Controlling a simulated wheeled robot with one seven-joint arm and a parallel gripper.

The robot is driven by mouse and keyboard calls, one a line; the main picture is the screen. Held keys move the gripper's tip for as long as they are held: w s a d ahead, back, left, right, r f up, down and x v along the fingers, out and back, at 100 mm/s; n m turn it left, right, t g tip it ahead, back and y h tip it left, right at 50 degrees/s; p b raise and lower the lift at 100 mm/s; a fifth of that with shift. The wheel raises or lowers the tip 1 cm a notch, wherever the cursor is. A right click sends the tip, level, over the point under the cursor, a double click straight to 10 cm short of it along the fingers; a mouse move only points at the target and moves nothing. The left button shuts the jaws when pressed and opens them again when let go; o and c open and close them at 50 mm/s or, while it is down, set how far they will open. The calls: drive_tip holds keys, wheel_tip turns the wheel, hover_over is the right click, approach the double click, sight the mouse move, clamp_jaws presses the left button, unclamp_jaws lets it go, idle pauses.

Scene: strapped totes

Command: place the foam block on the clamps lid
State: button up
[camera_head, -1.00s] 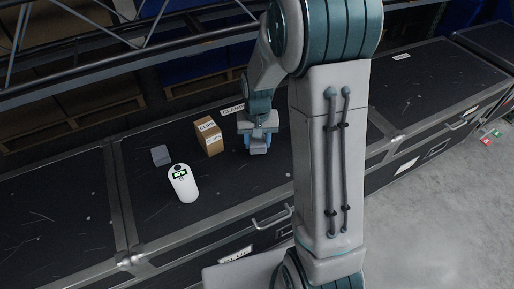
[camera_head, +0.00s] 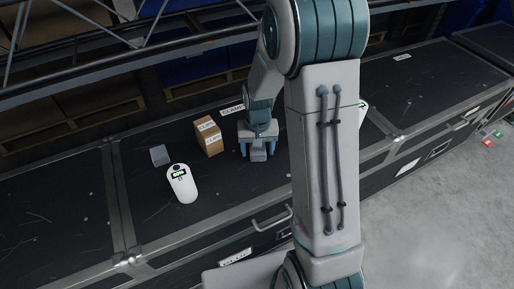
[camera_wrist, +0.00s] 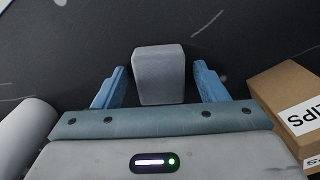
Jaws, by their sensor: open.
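A grey block (camera_wrist: 160,75), which I take for the foam block, is between my gripper's fingers in the wrist view, with a gap on each side. My gripper (camera_wrist: 160,88) is open, its blue fingers pointing down. In the head view, my gripper (camera_head: 257,153) is low over the dark lid, right of the cardboard box, with the block (camera_head: 258,155) small below it. The clamps lid (camera_head: 225,185) carries a CLAMPS label at its far edge. Whether the block's underside touches the lid is hidden.
A cardboard CLIPS box (camera_head: 208,137) stands close by, also at right in the wrist view (camera_wrist: 285,100). A white scanner-like device (camera_head: 182,184) and another grey block (camera_head: 160,155) are left. A white object (camera_head: 362,109) shows partly behind my arm. Free lid lies in front of the gripper.

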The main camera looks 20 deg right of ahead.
wheel_tip(320, 180, up, 12)
drive_tip(key=p, duration=0.3)
drive_tip(key=s+r+n, duration=0.1)
drive_tip(key=s+r, duration=0.2)
drive_tip(key=s, duration=0.6)
drive_tip(key=s+r+n+t, duration=0.1)
drive_tip(key=s+r, duration=0.3)
drive_tip(key=s, duration=0.4)
drive_tip(key=shift+s+d+t, duration=0.2)
drive_tip(key=shift+s+t, duration=0.1)
drive_tip(key=shift+s, duration=0.05)
